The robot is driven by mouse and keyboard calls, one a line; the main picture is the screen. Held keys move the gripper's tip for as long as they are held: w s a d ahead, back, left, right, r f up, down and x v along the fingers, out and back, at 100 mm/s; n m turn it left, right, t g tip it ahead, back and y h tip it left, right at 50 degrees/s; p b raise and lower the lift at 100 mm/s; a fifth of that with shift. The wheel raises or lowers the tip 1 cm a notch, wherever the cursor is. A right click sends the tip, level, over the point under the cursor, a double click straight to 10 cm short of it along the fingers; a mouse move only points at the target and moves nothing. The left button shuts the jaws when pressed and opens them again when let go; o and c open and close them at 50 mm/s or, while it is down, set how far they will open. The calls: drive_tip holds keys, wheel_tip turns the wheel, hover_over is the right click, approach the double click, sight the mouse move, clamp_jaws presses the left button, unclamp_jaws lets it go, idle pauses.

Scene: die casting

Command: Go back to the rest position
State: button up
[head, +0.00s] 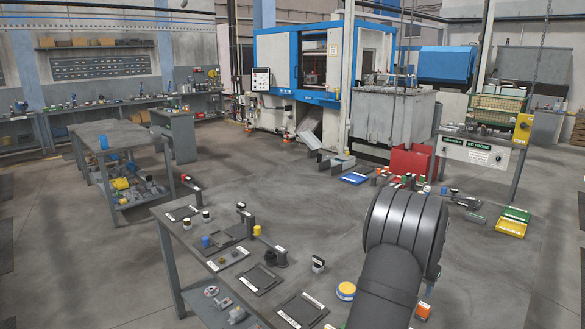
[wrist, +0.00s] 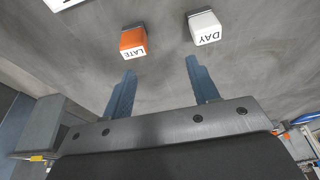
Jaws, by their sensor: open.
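In the wrist view my gripper (wrist: 160,70) is open, with its two blue fingers apart and nothing between them. Beyond the fingertips, on a grey surface, are an orange block (wrist: 133,40) marked LATE and a white block (wrist: 205,28) marked DAY. Both stand clear of the fingers. In the head view my dark arm fills the lower right, over the grey worktable, and my gripper does not show there.
The worktable (head: 172,250) holds dark trays (head: 260,279), a yellow-and-blue round tin (head: 346,291) and several small blocks. A second bench (head: 107,134) stands at the left. The blue-and-white casting machine (head: 325,60) is at the back. Open floor lies between.

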drive_tip(key=s+d+r, duration=0.3)
drive_tip(key=s, duration=0.1)
drive_tip(key=s+a, duration=0.4)
drive_tip(key=s, duration=0.2)
drive_tip(key=s+a+f, duration=0.1)
drive_tip(key=s+a, duration=0.3)
drive_tip(key=s, duration=0.3)
drive_tip(key=s+a+f, duration=0.1)
drive_tip(key=s+a, duration=0.3)
drive_tip(key=s, duration=0.2)
drive_tip(key=shift+s+f, duration=0.15)
drive_tip(key=shift+f, duration=0.05)
drive_tip(key=shift+d+f, duration=0.1)
drive_tip(key=shift+f, duration=0.55)
drive_tip(key=shift+o, duration=0.3)
drive_tip(key=o, duration=1)
drive_tip(key=shift+c, duration=0.2)
wheel_tip(320, 180, up, 24)
drive_tip(key=m+g+y, duration=0.2)
drive_tip(key=m, duration=1.6)
wheel_tip(320, 180, down, 10)
drive_tip(key=shift+s, duration=0.2)
drive_tip(key=shift+r, duration=0.1)
